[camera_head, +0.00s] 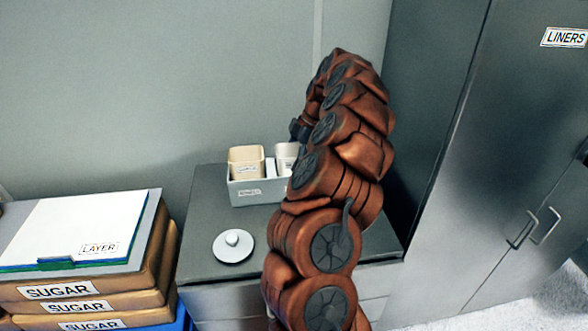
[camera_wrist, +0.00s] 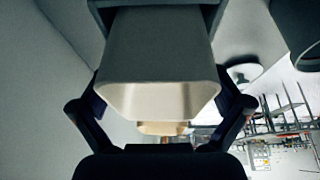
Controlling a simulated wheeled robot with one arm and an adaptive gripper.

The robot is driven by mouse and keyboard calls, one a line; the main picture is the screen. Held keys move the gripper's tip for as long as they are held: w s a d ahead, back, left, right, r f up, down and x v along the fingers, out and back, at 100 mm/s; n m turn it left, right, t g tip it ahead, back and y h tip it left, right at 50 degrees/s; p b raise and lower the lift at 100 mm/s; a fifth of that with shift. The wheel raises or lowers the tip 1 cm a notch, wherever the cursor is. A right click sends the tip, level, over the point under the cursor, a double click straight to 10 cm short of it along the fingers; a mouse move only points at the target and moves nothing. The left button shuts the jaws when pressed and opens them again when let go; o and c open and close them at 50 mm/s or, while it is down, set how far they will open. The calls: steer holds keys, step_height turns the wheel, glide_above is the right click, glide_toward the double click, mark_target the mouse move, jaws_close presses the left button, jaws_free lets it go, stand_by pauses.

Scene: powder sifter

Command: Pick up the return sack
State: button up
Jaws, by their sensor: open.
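I cannot make out a sack marked as a return sack in either view. In the head view, stacked sacks labelled SUGAR (camera_head: 88,303) lie at the lower left. My gripper (camera_wrist: 160,60) is open in the wrist view, its dark fingers at either side of a pale, square-mouthed container (camera_wrist: 157,45). I cannot tell whether the fingers touch it. In the head view my arm hides most of the gripper; a dark part shows beside the bin.
A grey bin (camera_head: 254,191) with small containers, one beige (camera_head: 246,162), stands on a dark counter (camera_head: 203,215). A white knobbed lid (camera_head: 233,246) lies in front. A white sheet labelled LAYER (camera_head: 75,225) tops the sacks. A LINERS cabinet (camera_head: 510,150) stands right.

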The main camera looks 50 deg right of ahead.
steer(key=shift+a+f, duration=0.1)
steer(key=shift+f, duration=0.15)
steer(key=shift+c, duration=0.4)
steer(key=c, duration=1.5)
